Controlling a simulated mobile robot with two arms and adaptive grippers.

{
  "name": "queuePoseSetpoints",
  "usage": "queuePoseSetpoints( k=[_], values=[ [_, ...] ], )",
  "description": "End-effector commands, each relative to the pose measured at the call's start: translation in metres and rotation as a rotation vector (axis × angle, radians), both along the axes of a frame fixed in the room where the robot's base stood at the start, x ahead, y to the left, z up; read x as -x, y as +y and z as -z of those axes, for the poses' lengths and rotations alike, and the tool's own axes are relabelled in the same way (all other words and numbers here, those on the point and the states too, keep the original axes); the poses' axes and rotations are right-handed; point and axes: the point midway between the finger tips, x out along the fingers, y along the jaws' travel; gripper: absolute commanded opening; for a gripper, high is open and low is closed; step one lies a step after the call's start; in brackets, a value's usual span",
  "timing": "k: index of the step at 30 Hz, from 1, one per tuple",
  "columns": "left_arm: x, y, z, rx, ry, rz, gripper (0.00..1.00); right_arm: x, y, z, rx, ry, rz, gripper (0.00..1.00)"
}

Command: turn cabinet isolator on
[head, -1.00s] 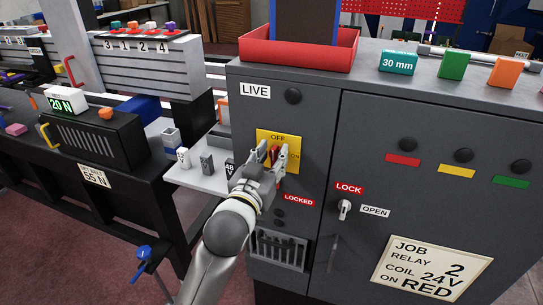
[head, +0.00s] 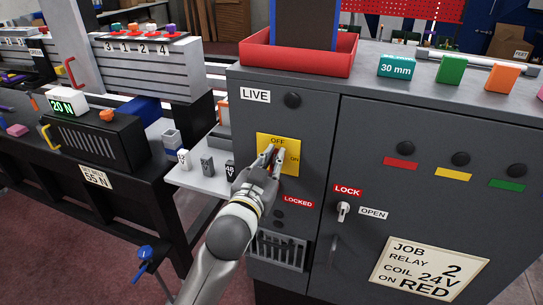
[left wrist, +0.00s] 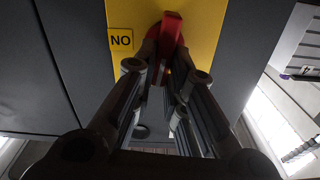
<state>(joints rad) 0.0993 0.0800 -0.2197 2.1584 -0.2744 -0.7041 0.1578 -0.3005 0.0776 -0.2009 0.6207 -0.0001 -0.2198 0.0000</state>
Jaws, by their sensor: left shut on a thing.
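The cabinet isolator is on the grey cabinet's left panel. Its yellow plate (head: 262,142) is marked OFF at the top and ON at the right. My left gripper (head: 274,154) is at the plate and hides the handle in the head view. In the left wrist view, the red handle (left wrist: 171,28) stands out from the yellow plate (left wrist: 205,22), with the ON label (left wrist: 121,40) upside down beside it. The left gripper (left wrist: 165,60) is shut on this handle. I cannot tell the handle's exact angle. My right gripper is not in view.
A LIVE label (head: 255,95) is above the plate and a LOCKED label (head: 298,201) below it. A LOCK/OPEN key switch (head: 343,210) is on the right-hand door. A red tray (head: 300,60) is on the cabinet top. A small shelf (head: 195,178) stands to the left.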

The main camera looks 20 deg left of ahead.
Motion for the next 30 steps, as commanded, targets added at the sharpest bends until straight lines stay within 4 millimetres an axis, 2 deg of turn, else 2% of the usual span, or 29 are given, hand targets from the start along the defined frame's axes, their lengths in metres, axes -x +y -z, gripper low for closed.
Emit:
queuePoseSetpoints(
  k=[1, 12, 30],
  values=[
    [0.000, -0.001, -0.003, -0.042, 0.001, 0.000, 0.00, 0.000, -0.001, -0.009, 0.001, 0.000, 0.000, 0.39],
    [0.000, -0.007, -0.001, -0.386, -0.012, 0.001, 0.00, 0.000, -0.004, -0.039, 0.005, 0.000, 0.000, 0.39],
    [0.000, -0.014, 0.008, -0.949, -0.033, 0.001, 0.00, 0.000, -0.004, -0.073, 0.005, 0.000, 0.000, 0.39]
  ],
)
